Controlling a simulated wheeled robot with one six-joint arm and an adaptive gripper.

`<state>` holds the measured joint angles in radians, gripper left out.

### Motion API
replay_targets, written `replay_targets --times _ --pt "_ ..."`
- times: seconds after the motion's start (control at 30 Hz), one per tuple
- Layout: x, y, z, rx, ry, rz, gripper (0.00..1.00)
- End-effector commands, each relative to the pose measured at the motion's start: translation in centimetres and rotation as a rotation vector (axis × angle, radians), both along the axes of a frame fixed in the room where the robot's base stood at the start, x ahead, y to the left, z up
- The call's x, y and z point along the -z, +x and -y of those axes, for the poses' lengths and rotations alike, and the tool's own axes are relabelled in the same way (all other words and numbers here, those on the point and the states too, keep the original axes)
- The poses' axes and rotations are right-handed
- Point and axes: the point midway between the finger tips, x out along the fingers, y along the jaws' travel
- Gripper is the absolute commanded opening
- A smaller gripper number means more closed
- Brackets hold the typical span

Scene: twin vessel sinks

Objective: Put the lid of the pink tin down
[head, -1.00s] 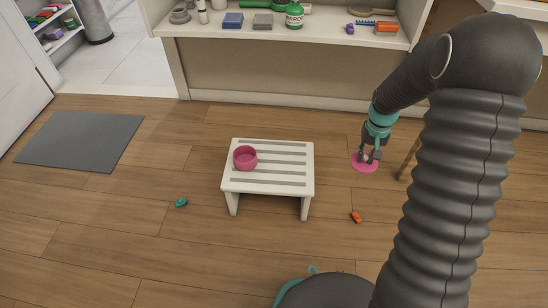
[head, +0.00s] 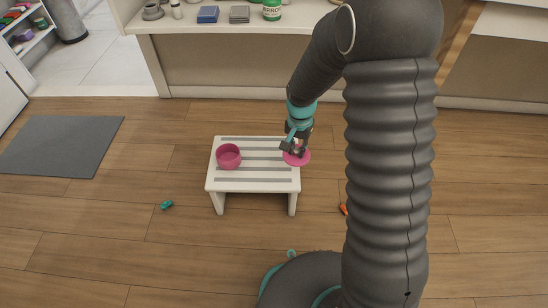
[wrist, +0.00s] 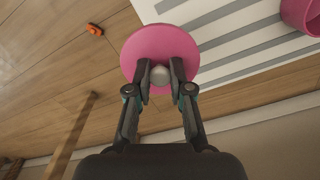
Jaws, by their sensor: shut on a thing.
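The pink lid (head: 297,158) is a round disc with a pale knob (wrist: 160,76) in its middle. My gripper (head: 295,148) is shut on the knob, with a finger on each side of it in the wrist view. The lid is at the right end of the white slatted stool (head: 230,184), partly over its edge in the picture. I cannot tell whether it touches the stool. The open pink tin (head: 229,157) stands upright on the left part of the stool top. Part of it also shows at the top right of the wrist view (wrist: 300,14).
A teal object (head: 166,205) lies on the floor left of the stool. An orange object (head: 343,209) lies to its right, partly behind my arm. A grey mat (head: 60,146) lies at the left. The stool top between tin and lid is clear.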

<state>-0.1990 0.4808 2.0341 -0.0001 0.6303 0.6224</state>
Motion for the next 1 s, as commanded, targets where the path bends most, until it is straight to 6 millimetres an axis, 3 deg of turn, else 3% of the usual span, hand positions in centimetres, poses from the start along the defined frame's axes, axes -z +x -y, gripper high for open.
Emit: replay_targets --times 0.2,0.4,0.63,0.9,1.0 --pt "2.9 2.2 -3.8 -0.002 0.0 -0.001 0.0" --pt "4.6 3.7 -6.3 0.0 -0.001 -0.001 0.0" --pt "5.5 4.2 -7.0 0.002 -0.001 -0.001 0.0" --pt "8.8 4.2 -7.0 0.002 -0.001 -0.001 0.0" --pt "9.0 4.2 -7.0 0.002 0.0 0.0 0.0"
